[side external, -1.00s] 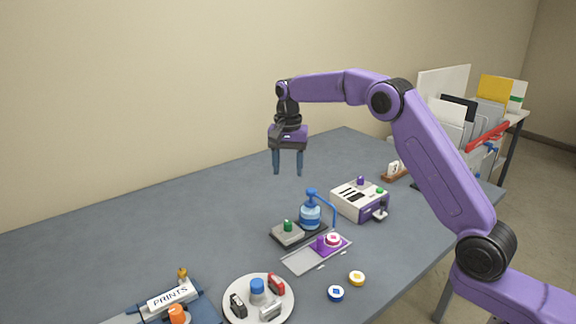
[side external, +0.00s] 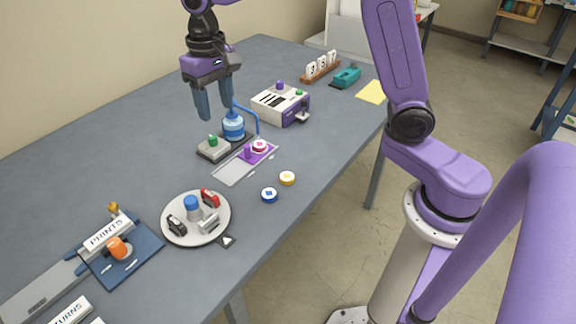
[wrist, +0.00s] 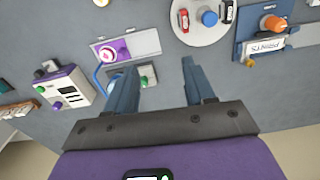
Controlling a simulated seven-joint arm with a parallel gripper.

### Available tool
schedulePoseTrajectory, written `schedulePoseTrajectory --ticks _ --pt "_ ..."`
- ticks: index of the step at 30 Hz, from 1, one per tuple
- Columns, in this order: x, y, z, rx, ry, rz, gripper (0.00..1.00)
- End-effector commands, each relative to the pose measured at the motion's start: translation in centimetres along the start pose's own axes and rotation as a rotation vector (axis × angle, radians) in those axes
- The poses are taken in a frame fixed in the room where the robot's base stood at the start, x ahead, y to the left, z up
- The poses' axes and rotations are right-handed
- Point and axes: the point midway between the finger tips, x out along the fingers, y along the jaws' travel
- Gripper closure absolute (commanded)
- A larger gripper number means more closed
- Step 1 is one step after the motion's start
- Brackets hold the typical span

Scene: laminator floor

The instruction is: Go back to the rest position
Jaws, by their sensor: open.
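My gripper (side external: 213,108) is open and empty. The fingers appear to be above the table, touching nothing.
The table (side external: 95,165) holds a grey block with a green knob (side external: 213,146), a blue bottle (side external: 234,128), a sliding tray (side external: 231,173), a white-and-purple box (side external: 280,104), a round plate (side external: 180,232), and a PRINTS station (side external: 143,258). The table's left middle is clear.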

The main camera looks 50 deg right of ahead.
Motion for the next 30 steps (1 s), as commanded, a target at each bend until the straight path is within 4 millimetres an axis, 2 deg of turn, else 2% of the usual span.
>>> schedulePoseTrajectory --ticks 1,5,11,21,25,30 --pt "-0.2 0.0 1.8 -0.062 0.001 -0.001 0.46" --pt "-0.1 0.0 6.1 -0.224 0.003 -0.004 0.46" --pt "0.2 1.2 12.9 -0.469 0.006 -0.008 0.46" --pt "2.0 5.8 23.8 -0.884 0.011 -0.015 0.46" --pt "2.9 7.7 26.9 -1.015 0.012 -0.017 0.46" --pt "3.7 9.3 29.1 -1.116 0.013 -0.018 0.46"
